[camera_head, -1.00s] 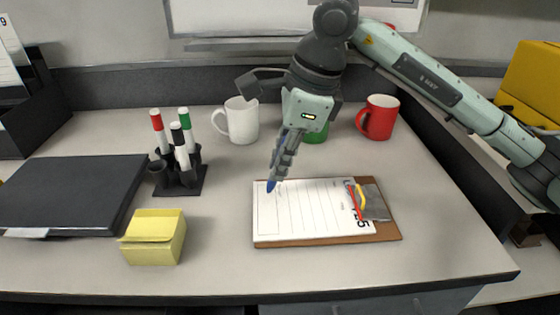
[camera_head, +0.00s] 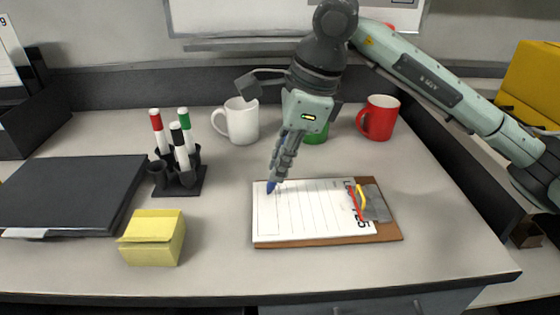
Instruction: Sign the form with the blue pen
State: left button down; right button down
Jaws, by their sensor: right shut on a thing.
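The form (camera_head: 310,212) is a white lined sheet on a brown clipboard (camera_head: 325,240) at the middle front of the desk. The clipboard's metal clip (camera_head: 373,203) is at its right end. My right gripper (camera_head: 281,160) hangs over the far left part of the form and is shut on the blue pen (camera_head: 271,187). The pen's blue end points down at the form's upper left; I cannot tell whether it touches the paper. The rest of the pen is mostly hidden by the fingers. My left gripper is not in view.
A black holder (camera_head: 190,185) with several markers stands left of the form. A yellow note block (camera_head: 152,238) and a dark folder (camera_head: 70,193) lie further left. White (camera_head: 240,121), green (camera_head: 315,135) and red (camera_head: 379,118) mugs stand behind. The desk's right front is clear.

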jog(key=shift+s+f+b, duration=0.1)
jog(key=shift+f+b, duration=0.05)
jog(key=shift+b, duration=0.15)
dwell(0.6)
jog(key=shift+s+a+b, duration=0.25)
jog(key=shift+s+b, duration=0.2)
dwell(0.5)
jog(key=shift+s+d+b, duration=0.3)
jog(key=shift+s+b, duration=0.4)
jog(key=shift+s, duration=0.05)
dwell(1.0)
jog(key=shift+s+a+b, duration=0.1)
jog(key=shift+s+b, duration=0.1)
jog(key=shift+b, duration=0.1)
jog(key=shift+s+a, duration=0.2)
jog(key=shift+s, duration=0.25)
dwell(0.8)
jog(key=shift+s+d+b, duration=0.3)
jog(key=shift+s+b, duration=0.45)
jog(key=shift+b, duration=0.2)
dwell(0.7)
jog(key=shift+s+a+b, duration=0.1)
jog(key=shift+s+b, duration=0.25)
jog(key=shift+s, duration=0.1)
dwell(0.8)
